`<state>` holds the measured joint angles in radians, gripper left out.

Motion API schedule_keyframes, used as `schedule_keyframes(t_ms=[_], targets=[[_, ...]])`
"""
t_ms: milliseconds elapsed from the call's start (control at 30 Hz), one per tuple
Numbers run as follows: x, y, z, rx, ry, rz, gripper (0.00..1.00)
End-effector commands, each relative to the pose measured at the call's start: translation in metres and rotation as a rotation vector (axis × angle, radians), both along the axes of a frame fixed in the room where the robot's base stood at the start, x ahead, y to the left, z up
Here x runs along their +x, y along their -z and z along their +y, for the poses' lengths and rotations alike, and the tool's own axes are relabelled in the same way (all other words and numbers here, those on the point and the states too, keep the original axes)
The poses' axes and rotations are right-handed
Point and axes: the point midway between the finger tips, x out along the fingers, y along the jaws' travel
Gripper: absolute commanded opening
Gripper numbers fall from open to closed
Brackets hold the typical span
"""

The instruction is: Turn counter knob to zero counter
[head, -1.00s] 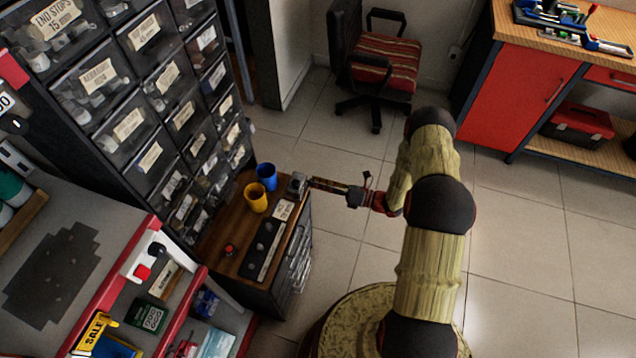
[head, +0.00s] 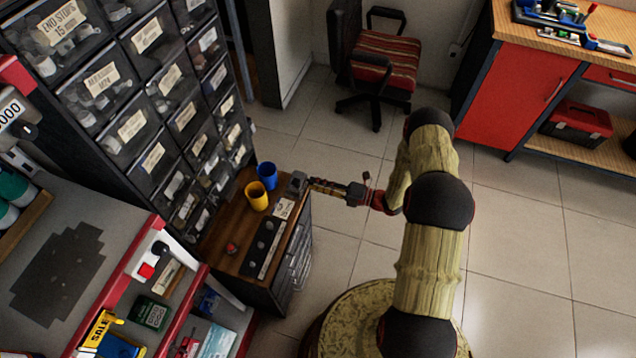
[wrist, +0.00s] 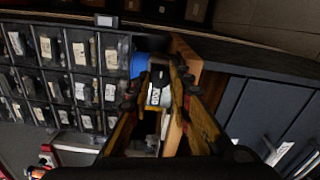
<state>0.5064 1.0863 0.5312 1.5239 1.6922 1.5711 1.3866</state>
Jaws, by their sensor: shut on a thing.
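The counter (head: 297,183) is a small grey box at the back right edge of the wooden cabinet top in the head view. In the wrist view its white face with dark digits (wrist: 157,97) shows between my fingers; I cannot read the digits surely. My gripper (head: 308,184) reaches in from the right, roughly level, and meets the counter's right side. In the wrist view my gripper (wrist: 160,88) has a finger on each side of the counter's end. It is shut on the counter knob, which the fingers mostly hide.
A blue cup (head: 267,175) and a yellow cup (head: 257,196) stand close left of the counter. A dark strip with round spots (head: 262,250) and a red button (head: 232,249) are on the wooden top (head: 228,228). Drawer bins (head: 150,100) rise behind.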

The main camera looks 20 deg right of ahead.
Motion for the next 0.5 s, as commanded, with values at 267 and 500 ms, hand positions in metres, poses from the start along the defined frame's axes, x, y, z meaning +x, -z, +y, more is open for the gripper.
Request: schedule_keyframes(t_ms=[267,500], targets=[[0.0008,0.0007,-0.0010,0.001,0.003,0.004,0.00],[0.0007,0.0007,-0.0009,0.001,0.002,0.004,0.26]])
